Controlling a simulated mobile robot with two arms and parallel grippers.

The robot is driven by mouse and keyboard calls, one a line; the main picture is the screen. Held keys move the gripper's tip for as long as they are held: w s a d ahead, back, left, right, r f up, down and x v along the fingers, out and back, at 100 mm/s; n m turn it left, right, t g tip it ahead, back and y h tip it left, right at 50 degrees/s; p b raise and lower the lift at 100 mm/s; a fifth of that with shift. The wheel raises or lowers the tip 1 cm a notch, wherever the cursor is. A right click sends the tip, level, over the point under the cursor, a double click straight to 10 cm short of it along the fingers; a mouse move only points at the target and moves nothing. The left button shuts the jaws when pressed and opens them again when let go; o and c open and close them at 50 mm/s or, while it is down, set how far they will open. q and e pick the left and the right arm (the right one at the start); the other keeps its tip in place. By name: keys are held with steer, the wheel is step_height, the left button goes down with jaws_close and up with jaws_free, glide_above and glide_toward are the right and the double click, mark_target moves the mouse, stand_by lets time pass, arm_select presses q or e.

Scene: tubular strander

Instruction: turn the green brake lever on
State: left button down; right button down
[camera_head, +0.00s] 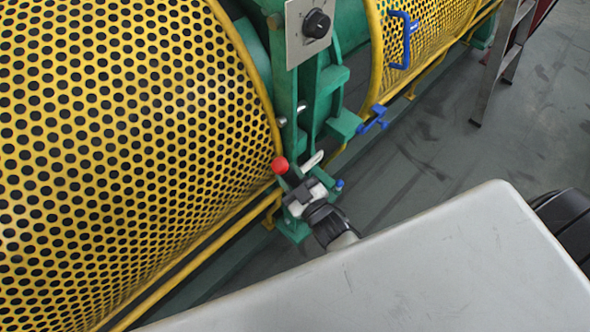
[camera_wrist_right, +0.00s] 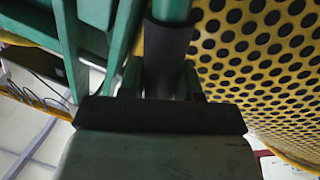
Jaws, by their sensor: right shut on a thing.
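The green brake lever (camera_head: 292,177) has a red knob (camera_head: 280,165) at its upper left end, low on the green machine frame between the two yellow guards. My right gripper (camera_head: 306,193) is at the lever just below the knob and is shut on it. The gripper hides part of the lever. In the right wrist view, the green lever (camera_wrist_right: 173,11) comes down from the top edge into a dark sleeve-like part (camera_wrist_right: 168,50) in front of my gripper's dark body. The fingertips are hard to make out there. My left gripper is not in view.
A large yellow perforated guard (camera_head: 120,140) fills the left, close to my gripper. A second yellow guard (camera_head: 425,30) with a blue handle (camera_head: 402,40) stands behind. A grey plate with a black knob (camera_head: 317,24) is above. Open floor (camera_head: 450,150) lies to the right.

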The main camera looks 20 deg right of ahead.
steer(key=shift+s+a+f, duration=0.2)
steer(key=shift+a+f, duration=0.05)
steer(key=c, duration=1.1)
jaws_free()
steer(key=o, duration=0.3)
steer(key=shift+a+r, duration=0.1)
steer(key=shift+s+d, duration=0.2)
steer(key=shift+s, duration=0.05)
steer(key=v, duration=1)
steer(key=shift+s+b, duration=0.1)
steer(key=shift+b, duration=0.3)
